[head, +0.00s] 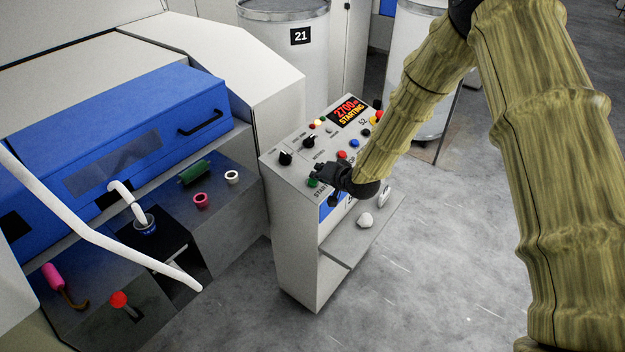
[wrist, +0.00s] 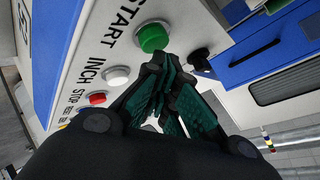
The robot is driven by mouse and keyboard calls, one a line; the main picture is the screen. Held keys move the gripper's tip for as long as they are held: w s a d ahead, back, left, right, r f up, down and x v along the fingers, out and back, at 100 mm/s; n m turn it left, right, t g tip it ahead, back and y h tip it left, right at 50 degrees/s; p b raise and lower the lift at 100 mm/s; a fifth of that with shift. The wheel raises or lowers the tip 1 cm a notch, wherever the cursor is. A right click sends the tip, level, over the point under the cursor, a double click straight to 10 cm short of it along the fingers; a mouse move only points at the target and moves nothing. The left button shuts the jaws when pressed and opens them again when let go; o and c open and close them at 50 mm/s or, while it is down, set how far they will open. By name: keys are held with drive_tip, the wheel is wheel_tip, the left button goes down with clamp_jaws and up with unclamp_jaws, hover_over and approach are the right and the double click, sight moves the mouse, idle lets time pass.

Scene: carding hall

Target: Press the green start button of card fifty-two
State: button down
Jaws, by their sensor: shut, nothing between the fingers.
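The control console (head: 290,230) stands in the middle of the head view, with a "52" label on its sloped top. Its display (head: 350,110) reads "2700" and "STARTING". The green start button (head: 313,182) is at the panel's near left edge. In the wrist view the green button (wrist: 152,37) sits beside the word START. My gripper (head: 328,174) is shut and empty, right by the button. In the wrist view the shut fingertips (wrist: 160,62) are just below the button; I cannot tell whether they touch it.
A white button (wrist: 117,76) marked INCH and a red STOP button (wrist: 97,98) line up beside START. A black knob (head: 285,158) is near the panel's left edge. A shelf (head: 345,243) juts from the console. The blue-covered machine (head: 120,130) stands left; open floor lies right.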

sight(322, 189)
drive_tip(key=shift+r, duration=0.35)
drive_tip(key=shift+d, duration=0.1)
drive_tip(key=r+p, duration=0.1)
drive_tip(key=r, duration=0.2)
drive_tip(key=d+r+p, duration=0.1)
drive_tip(key=shift+s+r+p, duration=0.35)
drive_tip(key=shift+s+r, duration=0.05)
idle(0.8)
